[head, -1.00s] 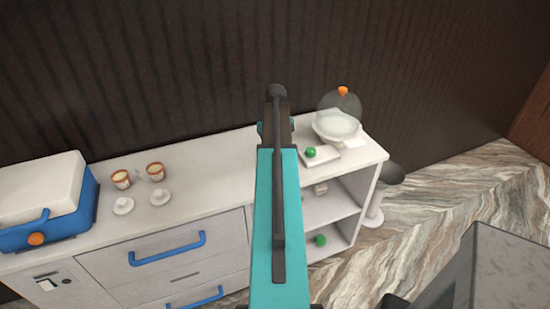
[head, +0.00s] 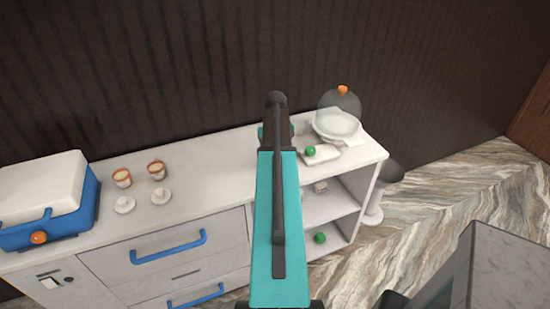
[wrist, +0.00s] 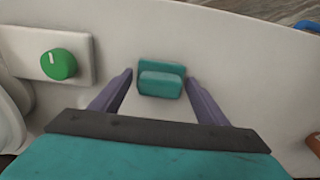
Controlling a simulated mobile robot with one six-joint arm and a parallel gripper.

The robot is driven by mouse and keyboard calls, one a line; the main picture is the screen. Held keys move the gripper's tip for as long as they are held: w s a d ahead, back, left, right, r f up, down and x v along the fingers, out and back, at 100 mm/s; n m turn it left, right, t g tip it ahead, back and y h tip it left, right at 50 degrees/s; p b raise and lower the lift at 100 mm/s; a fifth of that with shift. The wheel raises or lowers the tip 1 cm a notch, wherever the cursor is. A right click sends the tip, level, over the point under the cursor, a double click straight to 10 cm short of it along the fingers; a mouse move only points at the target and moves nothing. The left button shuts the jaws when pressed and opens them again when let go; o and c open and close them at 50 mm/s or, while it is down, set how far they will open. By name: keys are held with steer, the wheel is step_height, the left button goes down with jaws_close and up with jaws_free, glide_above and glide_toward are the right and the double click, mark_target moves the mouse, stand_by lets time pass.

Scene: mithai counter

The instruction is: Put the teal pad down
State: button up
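The teal pad (wrist: 160,80), a flat base with a raised block on top, appears on the white counter top in the wrist view. My gripper (wrist: 159,76) is above it, with one dark finger on each side of the pad. The fingers are spread, and narrow gaps show between their tips and the pad's sides. In the head view my own teal arm covers the gripper and most of that part of the counter (head: 215,150).
Left of the pad in the wrist view is a white block with a green knob (wrist: 58,64).

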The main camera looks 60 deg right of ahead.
step_height(320, 180, up, 12)
steer(key=b, duration=0.2)
steer(key=shift+r+b, duration=0.15)
steer(key=shift+b, duration=0.25)
stand_by(0.6)
stand_by(0.8)
